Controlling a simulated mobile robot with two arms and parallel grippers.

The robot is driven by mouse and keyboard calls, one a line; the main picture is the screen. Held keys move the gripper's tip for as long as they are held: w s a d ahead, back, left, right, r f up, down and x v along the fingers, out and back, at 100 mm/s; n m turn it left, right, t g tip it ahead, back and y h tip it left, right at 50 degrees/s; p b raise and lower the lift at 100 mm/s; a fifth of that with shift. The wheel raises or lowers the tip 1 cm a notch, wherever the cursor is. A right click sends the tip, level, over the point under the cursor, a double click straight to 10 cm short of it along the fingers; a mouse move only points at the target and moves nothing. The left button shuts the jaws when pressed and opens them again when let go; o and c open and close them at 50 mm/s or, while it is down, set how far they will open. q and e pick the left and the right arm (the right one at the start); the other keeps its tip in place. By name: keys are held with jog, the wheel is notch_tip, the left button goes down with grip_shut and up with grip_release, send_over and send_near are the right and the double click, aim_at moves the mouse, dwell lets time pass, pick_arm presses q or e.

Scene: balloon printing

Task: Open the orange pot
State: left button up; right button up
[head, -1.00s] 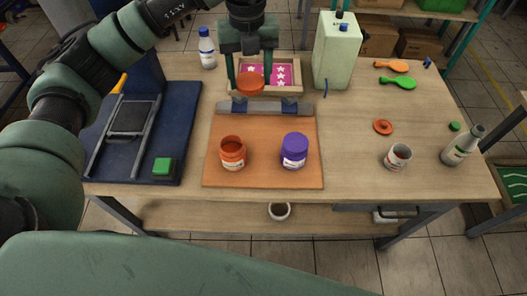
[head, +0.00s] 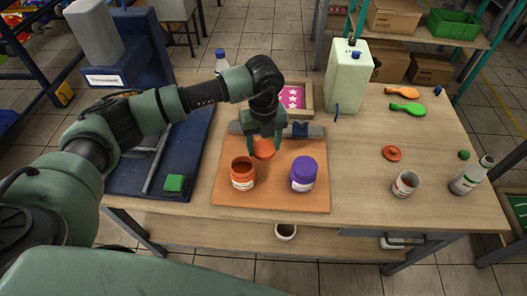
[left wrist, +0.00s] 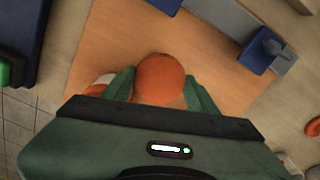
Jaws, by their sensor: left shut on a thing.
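The orange pot (head: 243,176) stands upright and open on the orange-brown board, its dark inside showing from above. My left gripper (head: 264,146) is shut on the round orange lid (head: 264,150), above the board, behind and to the right of the pot. In the left wrist view the lid (left wrist: 160,79) sits between the two green fingers, and part of the pot (left wrist: 101,84) shows at its left, partly hidden by the gripper. My right gripper is not in view.
A closed purple pot (head: 303,173) stands on the board (head: 270,200), right of the orange pot. A grey bar with blue clamps (head: 300,130) lies along the board's back edge. An orange lid (head: 392,153) and a white cup (head: 405,184) are at the right. Bare table lies between.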

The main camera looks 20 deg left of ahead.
aim_at(263, 148)
pick_arm(q)
notch_tip(263, 148, down, 4)
jog(key=shift+s+r, duration=0.1)
jog(key=shift+r, duration=0.05)
jog(key=shift+f, duration=0.2)
jog(key=shift+f, duration=0.2)
jog(key=o, duration=1.5)
jog(key=shift+o, duration=0.2)
jog(key=shift+r, duration=0.1)
